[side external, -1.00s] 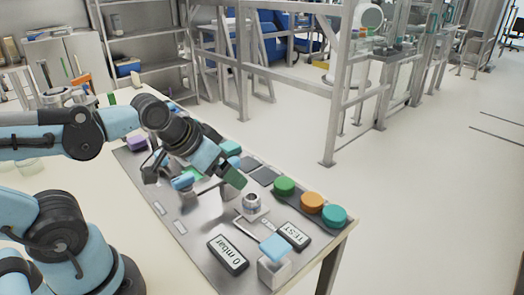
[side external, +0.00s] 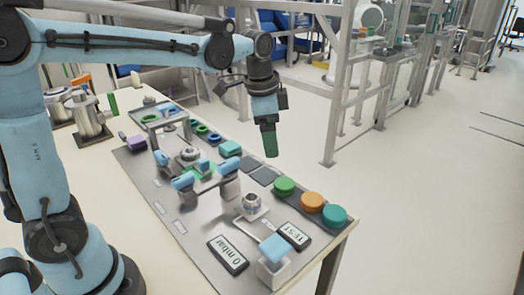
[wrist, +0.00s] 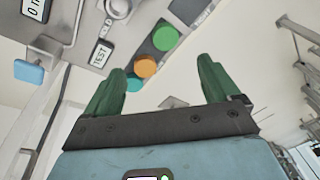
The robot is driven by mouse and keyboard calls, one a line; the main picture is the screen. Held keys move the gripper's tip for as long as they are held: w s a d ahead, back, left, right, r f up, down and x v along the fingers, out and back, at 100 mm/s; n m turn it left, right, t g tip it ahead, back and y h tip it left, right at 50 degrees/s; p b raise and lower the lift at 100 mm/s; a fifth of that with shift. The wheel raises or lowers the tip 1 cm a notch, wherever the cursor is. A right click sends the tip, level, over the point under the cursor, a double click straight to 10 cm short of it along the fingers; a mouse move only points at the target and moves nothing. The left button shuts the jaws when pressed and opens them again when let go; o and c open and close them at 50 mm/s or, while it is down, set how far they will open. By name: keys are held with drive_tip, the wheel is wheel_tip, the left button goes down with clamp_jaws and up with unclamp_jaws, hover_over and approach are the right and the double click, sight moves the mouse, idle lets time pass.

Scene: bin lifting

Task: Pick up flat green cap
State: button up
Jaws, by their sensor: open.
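The flat green cap (side external: 284,186) is a round green disc on the right edge of the grey work board, first in a row with an orange cap (side external: 312,202) and a teal cap (side external: 335,215). In the wrist view the green cap (wrist: 165,37) shows ahead of the gap between the fingers, with the orange cap (wrist: 145,68) nearer. My gripper (side external: 268,153) points down with green fingers, raised above the board, up and slightly left of the green cap in the side view. In the wrist view my gripper (wrist: 160,82) is open and empty.
Dark flat pads (side external: 263,176) and a teal block (side external: 230,148) lie left of the caps. A small metal jar (side external: 251,203), a TEST display (side external: 294,236) and a light-blue-topped box (side external: 274,250) are nearby. A metal frame (side external: 335,130) stands behind the table.

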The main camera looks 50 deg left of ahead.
sight(284, 182)
drive_tip(key=w+f+m+g, duration=0.2)
drive_tip(key=w+f+m, duration=0.2)
drive_tip(key=w, duration=0.2)
drive_tip(key=f, duration=1.1)
drive_tip(key=shift+s+d+f, duration=0.2)
drive_tip(key=shift+s, duration=0.2)
drive_tip(key=c, duration=1.1)
drive_tip(key=shift+c, duration=0.2)
